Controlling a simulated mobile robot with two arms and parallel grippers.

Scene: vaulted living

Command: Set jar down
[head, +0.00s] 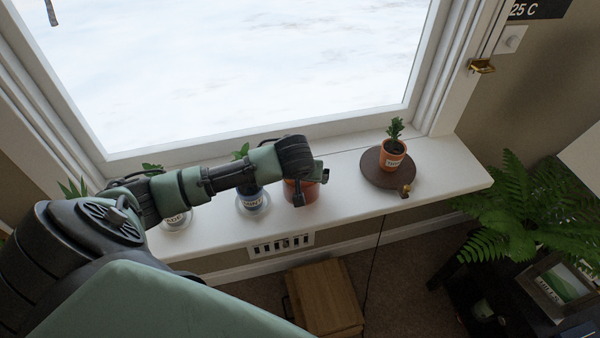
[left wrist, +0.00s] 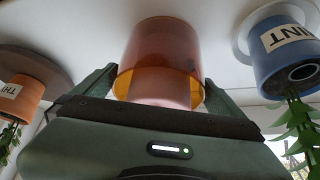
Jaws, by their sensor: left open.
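The jar (head: 311,191), reddish and see-through with an amber band, stands on the white window sill (head: 350,205), partly hidden behind my left gripper (head: 303,184) in the head view. In the left wrist view the jar (left wrist: 158,45) appears upside down, its base against the white sill surface. My left gripper (left wrist: 157,78) is open, with one finger on each side of the jar. Whether the fingers touch it I cannot tell. My right gripper is not in view.
A blue mint pot (head: 254,201) stands just left of the jar. An orange potted plant (head: 393,157) sits on a dark round board (head: 374,176) to the right, with a small brass object (head: 405,190) at its edge. Bare sill lies between jar and board.

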